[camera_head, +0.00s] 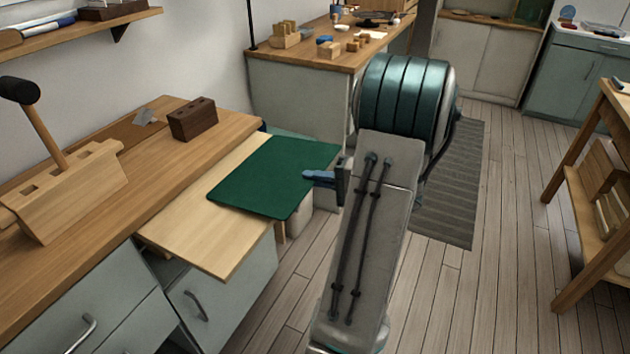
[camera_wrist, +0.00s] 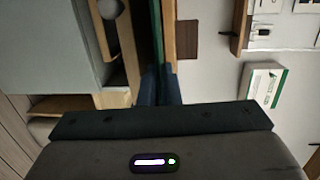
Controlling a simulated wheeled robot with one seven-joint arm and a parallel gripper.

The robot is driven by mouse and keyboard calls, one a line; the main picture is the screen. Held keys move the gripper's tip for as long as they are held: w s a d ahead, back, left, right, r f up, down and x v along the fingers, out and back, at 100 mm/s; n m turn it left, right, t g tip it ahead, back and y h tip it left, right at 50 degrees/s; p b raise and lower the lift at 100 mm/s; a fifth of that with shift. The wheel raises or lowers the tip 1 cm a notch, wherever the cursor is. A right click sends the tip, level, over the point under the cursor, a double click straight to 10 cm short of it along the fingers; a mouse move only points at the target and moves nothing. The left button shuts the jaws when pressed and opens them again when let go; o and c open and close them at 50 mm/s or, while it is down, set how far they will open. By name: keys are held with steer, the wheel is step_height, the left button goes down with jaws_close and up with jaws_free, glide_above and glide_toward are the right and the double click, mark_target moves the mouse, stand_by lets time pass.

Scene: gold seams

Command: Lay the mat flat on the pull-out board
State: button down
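The green mat (camera_head: 272,175) is held out level by its right edge. It covers part of the pale wooden pull-out board (camera_head: 195,232) and reaches past the board's right edge. I cannot tell whether its far side touches the board. My gripper (camera_head: 312,177) is shut on the mat's right edge. In the wrist view the mat (camera_wrist: 156,35) shows edge-on, as a thin green strip running into my gripper (camera_wrist: 159,75). The near-left part of the board is bare.
The workbench (camera_head: 95,215) at left bears a wooden tool block (camera_head: 70,190) with a mallet, a dark brown block (camera_head: 193,119) and a small metal plate. A drawer cabinet stands under the board. A second bench (camera_head: 335,58) stands behind.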

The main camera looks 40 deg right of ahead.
steer(key=shift+s+f+t+b, duration=0.1)
steer(key=shift+f+t+b, duration=0.4)
steer(key=shift+f+b, duration=0.95)
steer(key=shift+r+y+b, duration=0.3)
steer(key=shift+b, duration=0.25)
steer(key=c, duration=1.6)
jaws_free()
steer(key=shift+o, duration=0.2)
steer(key=shift+f+b, duration=0.6)
steer(key=shift+b, duration=0.15)
steer(key=shift+s+d, duration=0.1)
steer(key=b+v, duration=0.1)
steer(key=v, duration=0.7)
steer(key=shift+s+b, duration=0.35)
steer(key=shift+d, duration=0.2)
